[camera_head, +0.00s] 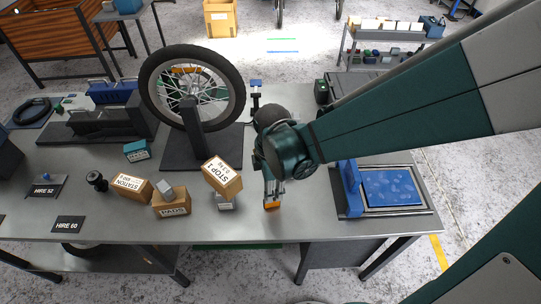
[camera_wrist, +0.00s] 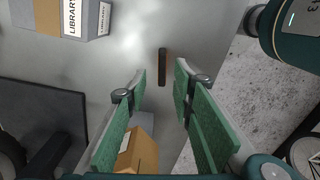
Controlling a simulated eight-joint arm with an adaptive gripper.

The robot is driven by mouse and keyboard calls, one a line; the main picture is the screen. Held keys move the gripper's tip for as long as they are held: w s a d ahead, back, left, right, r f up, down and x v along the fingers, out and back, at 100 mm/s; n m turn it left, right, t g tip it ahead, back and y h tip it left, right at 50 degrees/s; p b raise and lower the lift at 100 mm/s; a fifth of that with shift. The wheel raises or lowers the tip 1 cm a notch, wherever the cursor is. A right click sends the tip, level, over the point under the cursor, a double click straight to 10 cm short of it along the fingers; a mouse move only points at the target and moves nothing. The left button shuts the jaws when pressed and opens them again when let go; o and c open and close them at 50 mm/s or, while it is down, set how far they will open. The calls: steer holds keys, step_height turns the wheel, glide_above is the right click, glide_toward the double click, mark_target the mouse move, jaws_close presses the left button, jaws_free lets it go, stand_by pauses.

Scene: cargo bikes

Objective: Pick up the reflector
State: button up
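The reflector (camera_head: 271,206) is a small orange piece on the grey bench near its front edge, directly below my gripper in the head view. In the wrist view the reflector (camera_wrist: 162,67) is a narrow dark bar with an orange part, lying on the bench between the lines of my fingers. My gripper (camera_wrist: 161,80) is open, with green finger pads on either side and nothing held. In the head view my gripper (camera_head: 273,190) points down just above the reflector. The exact height gap is hard to tell.
A wheel on a stand (camera_head: 193,88) rises behind. A blue-lined tray (camera_head: 391,189) lies to the right. A "LIBRARY" box (camera_wrist: 60,18) shows in the wrist view.

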steer(key=shift+f, duration=0.85)
steer(key=shift+s+f+b, duration=0.2)
steer(key=shift+f+b, duration=0.55)
steer(key=shift+f, duration=1.85)
steer(key=shift+c, duration=0.2)
jaws_close()
